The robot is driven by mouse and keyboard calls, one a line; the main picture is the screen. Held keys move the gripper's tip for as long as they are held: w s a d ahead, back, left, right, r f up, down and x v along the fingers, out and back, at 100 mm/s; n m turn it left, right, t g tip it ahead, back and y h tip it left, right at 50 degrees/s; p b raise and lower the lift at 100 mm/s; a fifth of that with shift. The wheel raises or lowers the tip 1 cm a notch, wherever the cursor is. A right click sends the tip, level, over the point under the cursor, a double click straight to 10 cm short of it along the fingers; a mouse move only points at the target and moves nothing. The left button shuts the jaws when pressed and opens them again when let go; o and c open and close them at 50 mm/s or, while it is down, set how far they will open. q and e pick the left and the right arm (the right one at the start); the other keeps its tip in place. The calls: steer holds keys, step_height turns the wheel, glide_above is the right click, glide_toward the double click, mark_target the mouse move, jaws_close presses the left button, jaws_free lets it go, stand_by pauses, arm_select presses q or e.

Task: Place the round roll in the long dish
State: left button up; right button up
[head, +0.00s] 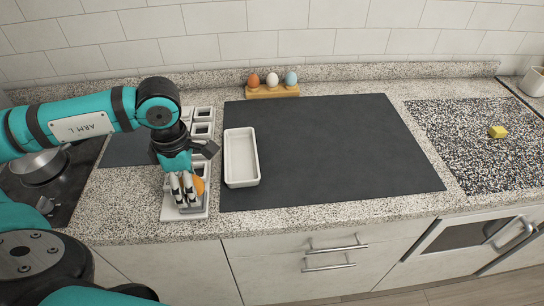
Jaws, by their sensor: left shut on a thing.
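The round roll (199,186) is orange-brown and partly hidden behind the fingers of my left gripper (184,196). My left gripper points down and is shut on the roll, over the near end of a white compartmented tray (172,213). I cannot tell whether the roll still touches the tray. The long dish (241,160) is white, rectangular and empty. It lies on the left part of a dark mat, just right of the tray and the gripper. My right gripper is not in view.
The dark mat (330,150) is clear right of the dish. An egg holder (272,92) with three coloured eggs stands behind it. A yellow block (497,131) sits on a speckled board at the right. A pan (38,165) is on the hob at the left.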

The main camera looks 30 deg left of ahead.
arm_select(q)
steer(key=shift+w+d, duration=0.2)
steer(key=shift+w, duration=0.1)
steer(key=w+p, duration=0.1)
steer(key=w, duration=0.1)
steer(key=w+d+p, duration=0.1)
steer(key=w, duration=0.2)
steer(key=w+p, duration=0.1)
steer(key=w, duration=0.1)
steer(key=shift+w+d+f, duration=0.25)
steer(key=shift+w, duration=0.15)
steer(key=p, duration=0.2)
glide_above(242, 166)
steer(key=shift+s+f, duration=0.25)
steer(key=shift+f, duration=0.2)
steer(key=shift+w+f, duration=0.1)
steer(key=shift+w, duration=0.1)
steer(key=shift+f+p, duration=0.35)
steer(key=shift+p, duration=0.2)
step_height(242, 166, down, 3)
steer(key=shift+r+p, duration=0.1)
steer(key=shift+p, duration=0.4)
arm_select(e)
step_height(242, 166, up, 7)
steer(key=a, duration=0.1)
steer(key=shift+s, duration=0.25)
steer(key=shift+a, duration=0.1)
